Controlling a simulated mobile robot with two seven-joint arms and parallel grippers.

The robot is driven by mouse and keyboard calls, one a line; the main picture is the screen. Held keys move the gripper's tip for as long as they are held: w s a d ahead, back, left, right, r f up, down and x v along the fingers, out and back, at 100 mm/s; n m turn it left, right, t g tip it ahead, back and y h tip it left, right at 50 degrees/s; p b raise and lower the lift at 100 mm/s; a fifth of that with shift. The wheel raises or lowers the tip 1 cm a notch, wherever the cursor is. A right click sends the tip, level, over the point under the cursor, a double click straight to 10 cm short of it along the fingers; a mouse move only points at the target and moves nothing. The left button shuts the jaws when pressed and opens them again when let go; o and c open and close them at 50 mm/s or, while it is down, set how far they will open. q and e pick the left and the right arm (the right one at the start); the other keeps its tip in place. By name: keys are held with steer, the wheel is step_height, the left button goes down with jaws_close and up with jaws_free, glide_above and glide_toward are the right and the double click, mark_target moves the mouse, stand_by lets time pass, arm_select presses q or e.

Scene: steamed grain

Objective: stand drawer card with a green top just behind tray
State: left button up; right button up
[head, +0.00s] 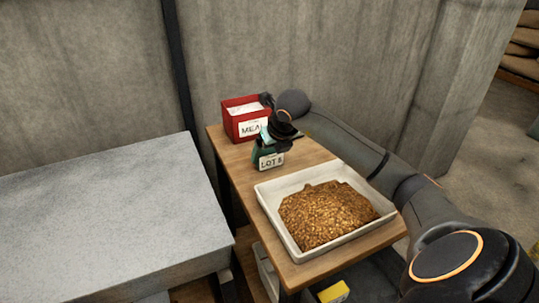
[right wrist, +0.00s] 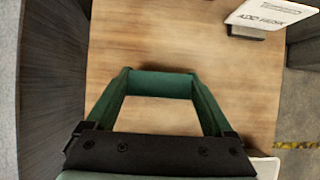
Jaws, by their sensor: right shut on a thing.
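The drawer card (head: 271,161) is white, lettered "LOT B", with green above it, and is at the wooden table's left edge in the head view. My right gripper (head: 266,147) is shut on it from above. In the right wrist view, the green top (right wrist: 160,83) spans between the fingertips of my right gripper (right wrist: 158,92). I cannot tell whether the card touches the table. The white tray (head: 281,236) holds brown grain and lies nearer the front, apart from the card. My left gripper is out of view.
A red box (head: 232,126) with a partly hidden "MEA" label stands at the table's far end. A white lettered sign (right wrist: 268,14) on a dark base shows in the right wrist view. A grey slab (head: 100,215) lies left. Bare wood (head: 302,158) shows between card and tray.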

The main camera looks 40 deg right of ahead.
steer(key=shift+f, duration=0.35)
steer(key=shift+f, duration=0.1)
steer(key=o, duration=1.1)
steer(key=v, duration=1.2)
steer(key=shift+p, duration=0.35)
